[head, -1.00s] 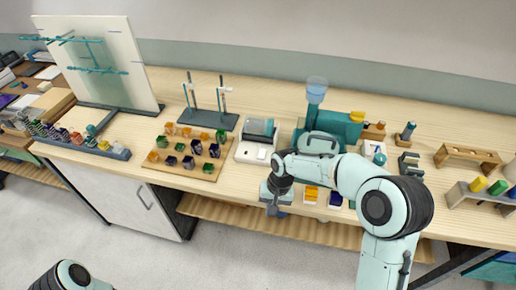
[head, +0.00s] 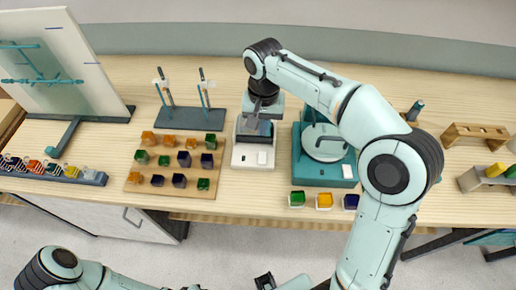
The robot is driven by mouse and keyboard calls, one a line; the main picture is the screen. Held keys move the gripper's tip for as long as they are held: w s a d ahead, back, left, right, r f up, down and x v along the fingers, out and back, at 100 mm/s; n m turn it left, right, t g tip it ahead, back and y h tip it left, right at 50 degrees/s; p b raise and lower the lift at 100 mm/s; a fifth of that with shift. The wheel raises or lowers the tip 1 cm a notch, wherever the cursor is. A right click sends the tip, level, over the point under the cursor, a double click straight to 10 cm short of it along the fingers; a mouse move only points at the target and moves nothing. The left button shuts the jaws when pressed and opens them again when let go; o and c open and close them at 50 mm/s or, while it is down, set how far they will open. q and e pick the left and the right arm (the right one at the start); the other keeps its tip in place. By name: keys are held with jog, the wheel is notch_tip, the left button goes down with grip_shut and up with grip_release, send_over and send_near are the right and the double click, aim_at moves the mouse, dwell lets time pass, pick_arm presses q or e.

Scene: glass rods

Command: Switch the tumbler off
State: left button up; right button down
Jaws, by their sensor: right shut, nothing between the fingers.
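The tumbler (head: 241,157) is a small machine with a white base and a dark drum at its back, near the middle of the table in the head view. A pale square (head: 262,158), perhaps its switch, shows on the front right of the base. My right gripper (head: 254,126) points down over the drum area. It is shut with nothing in it and hides part of the drum. I cannot tell whether it touches the tumbler.
A teal machine with a round pale lid (head: 325,142) stands right of the tumbler, partly behind my arm. A wooden board (head: 128,187) with several coloured cubes lies to the left. Behind it is a stand (head: 180,119) with thin rods. Small coloured blocks (head: 324,201) sit at the front edge.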

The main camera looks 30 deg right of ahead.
aim_at(262, 162)
pick_arm(q)
jog(key=shift+s, duration=0.2)
pick_arm(e)
jog(key=shift+s, duration=0.2)
pick_arm(q)
jog(key=shift+s+f+b, duration=0.25)
jog(key=shift+f+b, duration=0.2)
jog(key=shift+f, duration=0.1)
jog(key=shift+s+f+b, duration=0.2)
jog(key=shift+f+b, duration=0.2)
jog(key=shift+f, duration=0.1)
pick_arm(e)
notch_tip(262, 162, down, 14)
jog(key=shift+w+f, duration=0.1)
